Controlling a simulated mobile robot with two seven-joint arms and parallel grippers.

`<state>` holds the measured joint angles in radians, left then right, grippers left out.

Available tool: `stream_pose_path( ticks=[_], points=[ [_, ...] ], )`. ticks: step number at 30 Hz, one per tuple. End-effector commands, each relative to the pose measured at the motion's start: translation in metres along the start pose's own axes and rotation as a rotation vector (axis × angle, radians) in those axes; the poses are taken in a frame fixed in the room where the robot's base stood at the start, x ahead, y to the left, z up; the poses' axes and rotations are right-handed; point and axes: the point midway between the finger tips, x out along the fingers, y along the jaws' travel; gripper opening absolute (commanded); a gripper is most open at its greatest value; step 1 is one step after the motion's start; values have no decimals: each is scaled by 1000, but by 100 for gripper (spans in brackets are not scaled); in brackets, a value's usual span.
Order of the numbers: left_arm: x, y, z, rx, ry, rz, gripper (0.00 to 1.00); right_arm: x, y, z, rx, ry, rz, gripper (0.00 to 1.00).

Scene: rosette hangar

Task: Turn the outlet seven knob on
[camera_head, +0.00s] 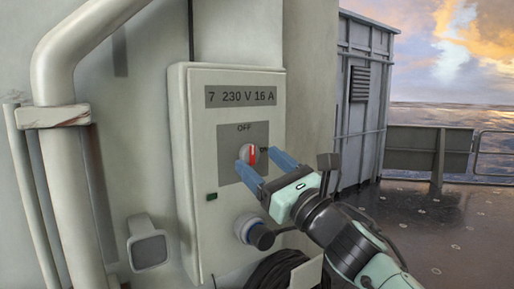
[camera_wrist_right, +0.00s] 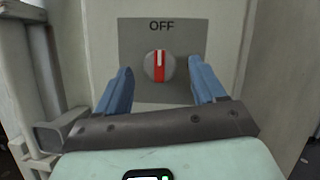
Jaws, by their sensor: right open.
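The outlet box (camera_head: 225,240) carries a label (camera_head: 241,96) reading "7 230 V 16 A". My right gripper (camera_head: 258,165) is open, its blue fingers on either side of the knob; in the wrist view they look apart from it. My left gripper is not in view.
Below the knob a round socket (camera_head: 246,228) with a dark plug and cable sticks out. A dark coiled cable (camera_head: 276,272) hangs under it. A small green lamp (camera_head: 212,197) and a grey fitting (camera_head: 147,243) are at the left. A thick pipe (camera_head: 68,160) runs up the wall.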

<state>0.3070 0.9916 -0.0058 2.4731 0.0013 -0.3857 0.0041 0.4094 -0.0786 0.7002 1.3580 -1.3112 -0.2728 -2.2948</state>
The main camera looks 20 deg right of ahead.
Motion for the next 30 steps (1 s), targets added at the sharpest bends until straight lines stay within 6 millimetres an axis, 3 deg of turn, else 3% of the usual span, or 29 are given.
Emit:
stream_pose_path(
  ticks=[6,15,16,21,30],
  points=[
    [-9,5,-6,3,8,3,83,19,0,1,2,-2,1,69],
    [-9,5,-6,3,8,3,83,20,0,-1,0,1,0,69],
    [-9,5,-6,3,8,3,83,20,0,-1,0,1,0,66],
    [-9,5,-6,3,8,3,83,20,0,-1,0,1,0,13],
    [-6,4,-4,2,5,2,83,20,1,-2,13,1,-4,13]
  ],
)
